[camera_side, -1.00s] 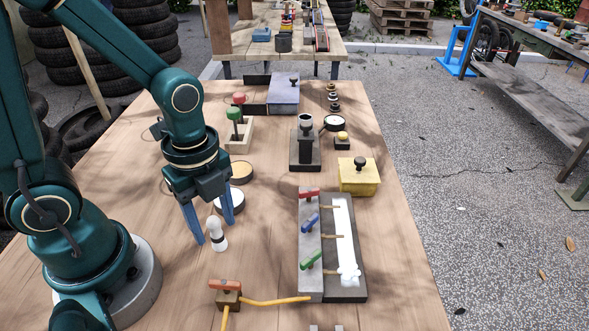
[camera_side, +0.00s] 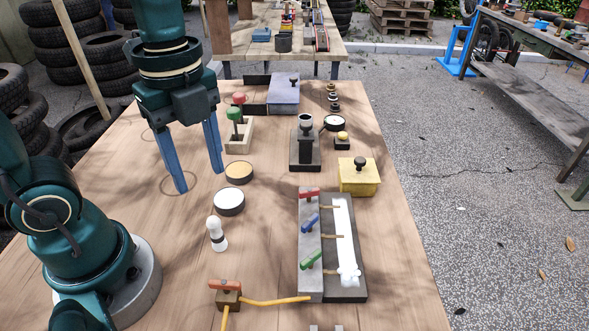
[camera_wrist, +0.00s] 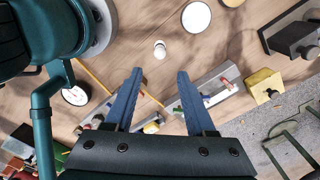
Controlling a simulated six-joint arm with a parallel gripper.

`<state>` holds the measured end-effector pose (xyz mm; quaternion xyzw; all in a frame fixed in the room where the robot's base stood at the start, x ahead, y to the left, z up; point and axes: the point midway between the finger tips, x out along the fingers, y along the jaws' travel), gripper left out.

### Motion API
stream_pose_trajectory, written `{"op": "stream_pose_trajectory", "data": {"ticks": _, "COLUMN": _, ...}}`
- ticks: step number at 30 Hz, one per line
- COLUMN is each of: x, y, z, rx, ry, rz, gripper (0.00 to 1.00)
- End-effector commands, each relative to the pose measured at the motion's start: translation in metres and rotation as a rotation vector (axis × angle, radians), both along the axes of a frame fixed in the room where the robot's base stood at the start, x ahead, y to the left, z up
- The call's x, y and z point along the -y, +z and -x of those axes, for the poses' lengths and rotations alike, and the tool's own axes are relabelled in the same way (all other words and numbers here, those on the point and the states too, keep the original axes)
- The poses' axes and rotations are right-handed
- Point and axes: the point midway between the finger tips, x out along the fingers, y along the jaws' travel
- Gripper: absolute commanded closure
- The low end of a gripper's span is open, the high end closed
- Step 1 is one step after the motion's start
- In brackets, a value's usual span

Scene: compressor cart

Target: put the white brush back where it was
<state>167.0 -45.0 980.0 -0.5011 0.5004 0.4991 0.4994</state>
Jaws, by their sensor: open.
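The white brush (camera_side: 217,234), a small upright piece with a dark band, stands on the wooden table in front of the white-topped round tin. It also shows from above in the wrist view (camera_wrist: 159,50). My gripper (camera_side: 199,180) is open and empty, raised above the table, behind and left of the brush. In the wrist view its two blue fingers (camera_wrist: 160,71) are spread apart with nothing between them, and the brush appears beyond the fingertips.
A white-topped tin (camera_side: 229,201) and a tan-topped tin (camera_side: 239,172) stand behind the brush. A panel with coloured levers (camera_side: 311,265) lies to its right, an orange-handled valve with a yellow hose (camera_side: 228,296) in front. A green-and-red knob stand (camera_side: 238,145) is at the back.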

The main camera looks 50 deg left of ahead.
Motion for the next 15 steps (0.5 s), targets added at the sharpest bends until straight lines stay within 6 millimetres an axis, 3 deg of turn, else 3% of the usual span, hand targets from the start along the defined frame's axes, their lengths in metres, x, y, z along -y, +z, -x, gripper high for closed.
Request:
{"op": "stream_pose_trajectory", "data": {"ticks": 8, "x": -0.0004, "y": 0.0116, "z": 0.0020, "rx": 0.036, "ry": 0.109, "rz": 0.002, "gripper": 0.45}}
{"op": "stream_pose_trajectory", "data": {"ticks": 15, "x": -0.0020, "y": 0.0109, "z": 0.0068, "rx": 0.213, "ry": 0.689, "rz": 0.080, "gripper": 0.45}}
